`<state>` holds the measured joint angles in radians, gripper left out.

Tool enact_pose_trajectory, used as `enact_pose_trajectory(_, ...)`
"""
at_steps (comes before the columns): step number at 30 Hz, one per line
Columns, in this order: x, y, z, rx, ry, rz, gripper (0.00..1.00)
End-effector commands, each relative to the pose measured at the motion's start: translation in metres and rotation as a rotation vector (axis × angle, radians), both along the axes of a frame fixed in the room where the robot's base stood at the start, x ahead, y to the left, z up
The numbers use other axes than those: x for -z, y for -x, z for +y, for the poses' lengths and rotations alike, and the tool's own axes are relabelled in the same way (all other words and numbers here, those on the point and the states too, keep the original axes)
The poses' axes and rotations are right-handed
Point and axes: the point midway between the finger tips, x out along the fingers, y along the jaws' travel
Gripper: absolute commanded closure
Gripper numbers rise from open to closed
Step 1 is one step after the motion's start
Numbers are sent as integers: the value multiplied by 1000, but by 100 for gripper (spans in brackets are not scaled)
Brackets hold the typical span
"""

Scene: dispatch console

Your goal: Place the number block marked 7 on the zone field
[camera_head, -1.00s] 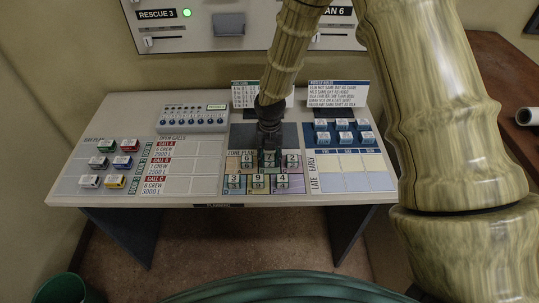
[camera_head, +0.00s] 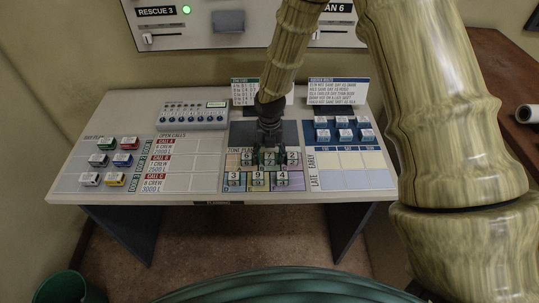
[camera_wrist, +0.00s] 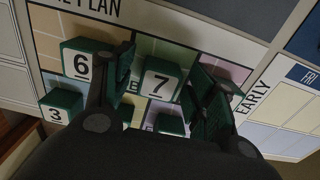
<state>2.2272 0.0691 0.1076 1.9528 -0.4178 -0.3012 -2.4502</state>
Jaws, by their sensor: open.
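The number block marked 7 (camera_head: 269,158) stands on the zone plan in the top row, between the block marked 6 (camera_head: 247,158) and the block marked 2 (camera_head: 292,157). In the wrist view the 7 block (camera_wrist: 160,79) sits on a green field of the zone plan (camera_wrist: 185,47). My gripper (camera_head: 268,150) is open, its fingers down on either side of the 7 block. In the wrist view my gripper (camera_wrist: 160,85) has its left finger between the 6 and 7 blocks. I cannot tell whether either finger touches the 7.
Blocks marked 3 (camera_head: 234,179), 9 (camera_head: 258,178) and 4 (camera_head: 282,178) stand in the front row, close by. Blue-based blocks (camera_head: 343,134) stand to the right, coloured unit blocks (camera_head: 103,161) to the left. A switch box (camera_head: 193,117) stands at the back left.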

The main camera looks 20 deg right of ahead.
Motion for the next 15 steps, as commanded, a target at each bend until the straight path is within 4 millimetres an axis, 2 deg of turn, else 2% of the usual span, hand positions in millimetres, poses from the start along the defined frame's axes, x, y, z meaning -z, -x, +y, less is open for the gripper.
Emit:
enact_pose_trajectory(5,-15,-1,0,0,-1,-2,43)
enact_pose_trajectory(15,-60,-1,0,1,-2,-3,43)
